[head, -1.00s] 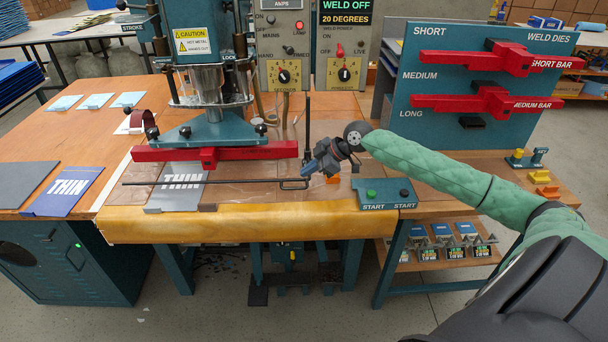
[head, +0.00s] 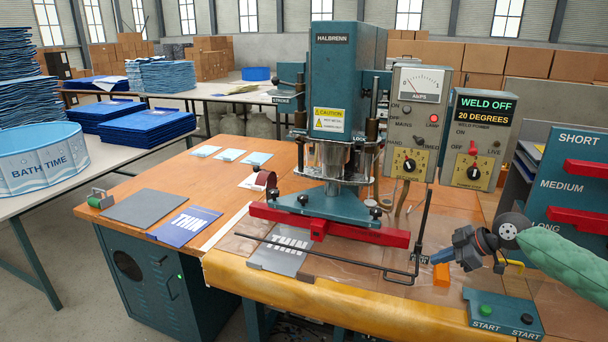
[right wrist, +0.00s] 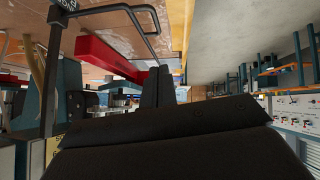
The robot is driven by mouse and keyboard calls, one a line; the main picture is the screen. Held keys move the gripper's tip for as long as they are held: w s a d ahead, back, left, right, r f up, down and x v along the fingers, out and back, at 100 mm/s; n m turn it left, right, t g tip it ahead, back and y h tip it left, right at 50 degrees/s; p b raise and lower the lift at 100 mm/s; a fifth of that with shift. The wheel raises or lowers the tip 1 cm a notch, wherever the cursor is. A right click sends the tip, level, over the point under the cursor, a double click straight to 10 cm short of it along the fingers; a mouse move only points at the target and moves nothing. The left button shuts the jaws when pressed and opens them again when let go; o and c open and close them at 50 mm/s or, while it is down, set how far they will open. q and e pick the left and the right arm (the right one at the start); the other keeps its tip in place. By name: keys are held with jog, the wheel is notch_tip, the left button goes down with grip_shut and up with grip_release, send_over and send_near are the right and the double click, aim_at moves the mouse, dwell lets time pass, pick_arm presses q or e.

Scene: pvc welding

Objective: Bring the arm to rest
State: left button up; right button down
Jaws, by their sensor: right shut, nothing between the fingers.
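My right arm, in a green sleeve, comes in from the right in the head view. Its gripper (head: 444,256) is over the front right part of the wooden bench, beside the upright black rod (head: 421,225) and an orange block (head: 441,275). It is shut and empty. In the right wrist view its dark fingers (right wrist: 158,86) lie together, with the red bar (right wrist: 105,56) of the welding machine beyond them. My left gripper is not in view.
The welding machine (head: 345,85) stands on the bench with its red bar (head: 330,226) low over a grey THIN sheet (head: 276,255). A START button box (head: 503,314) sits at the bench's front edge. A die rack (head: 568,180) stands at the right.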

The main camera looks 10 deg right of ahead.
jog(key=s+f+m+h, duration=0.1)
jog(key=s+f+h, duration=0.1)
jog(key=f, duration=0.1)
jog(key=s+d+f+m+g+h, duration=0.1)
jog(key=s+f+m+h, duration=0.1)
jog(key=h, duration=0.1)
jog(key=s+f+m+h, duration=0.1)
jog(key=s+f+h, duration=0.1)
jog(key=f+h, duration=0.1)
jog(key=shift+d+f+m, duration=0.25)
jog(key=shift+f+m, duration=0.05)
jog(key=shift+f, duration=0.05)
jog(key=s+a+f+m+g+y, duration=0.1)
jog(key=s+a+f+m, duration=0.1)
jog(key=s+a+f, duration=0.4)
jog(key=s+a+f+m+g, duration=0.1)
jog(key=s+a+f, duration=0.5)
jog(key=s+a, duration=0.7)
jog(key=s+a+f+m+g+y, duration=0.1)
jog(key=s+a+f+m, duration=0.1)
jog(key=s+a+f, duration=0.4)
jog(key=s+a, duration=0.4)
jog(key=a, duration=0.6)
jog(key=shift+s+a+m+y, duration=0.15)
jog(key=shift+s+m+y, duration=0.15)
jog(key=shift+s, duration=0.05)
jog(key=shift+f, duration=0.1)
